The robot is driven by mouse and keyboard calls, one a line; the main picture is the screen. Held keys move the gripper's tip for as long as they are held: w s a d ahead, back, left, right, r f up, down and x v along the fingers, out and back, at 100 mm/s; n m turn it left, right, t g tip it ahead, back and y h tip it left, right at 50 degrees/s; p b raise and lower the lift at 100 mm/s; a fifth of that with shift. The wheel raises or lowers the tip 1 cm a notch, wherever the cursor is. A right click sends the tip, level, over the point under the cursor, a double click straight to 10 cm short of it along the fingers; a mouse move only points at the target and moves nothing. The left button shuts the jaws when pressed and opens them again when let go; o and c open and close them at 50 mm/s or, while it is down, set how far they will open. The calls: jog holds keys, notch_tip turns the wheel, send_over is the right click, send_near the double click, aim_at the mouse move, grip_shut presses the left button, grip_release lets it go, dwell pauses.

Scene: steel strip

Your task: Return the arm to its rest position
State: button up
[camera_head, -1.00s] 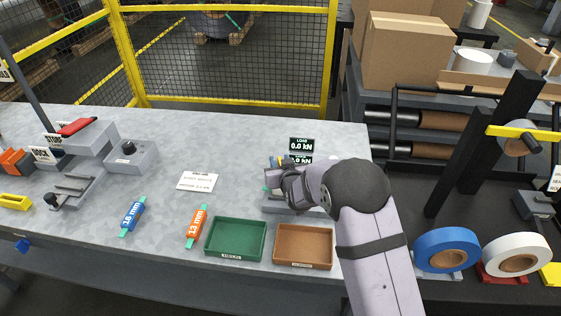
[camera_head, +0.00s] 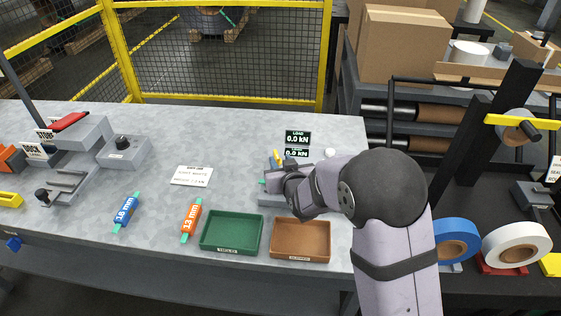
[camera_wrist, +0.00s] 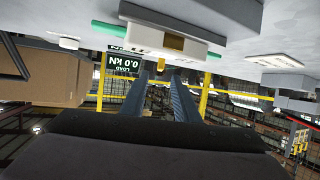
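My gripper (camera_head: 286,184) is dark grey and stands over the right part of the bench, at the grey test fixture (camera_head: 268,200) below the load display. My own links hide part of the fixture in the head view. In the wrist view my gripper (camera_wrist: 161,78) shows two dark fingers standing apart with nothing between them. That view is upside down. The fixture (camera_wrist: 165,40), with a green end and a yellow part, hangs close beyond the fingertips. The load display (camera_head: 297,137) reads 0.0 kN.
A green tray (camera_head: 205,246) and a brown tray (camera_head: 277,254) stand at the bench's front edge. A blue 16 mm piece (camera_head: 125,212) and an orange 13 mm piece (camera_head: 191,220) lie left of them. A yellow mesh fence (camera_head: 225,98) stands behind. Tape rolls (camera_head: 516,238) stand at right.

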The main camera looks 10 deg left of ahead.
dwell(0.3)
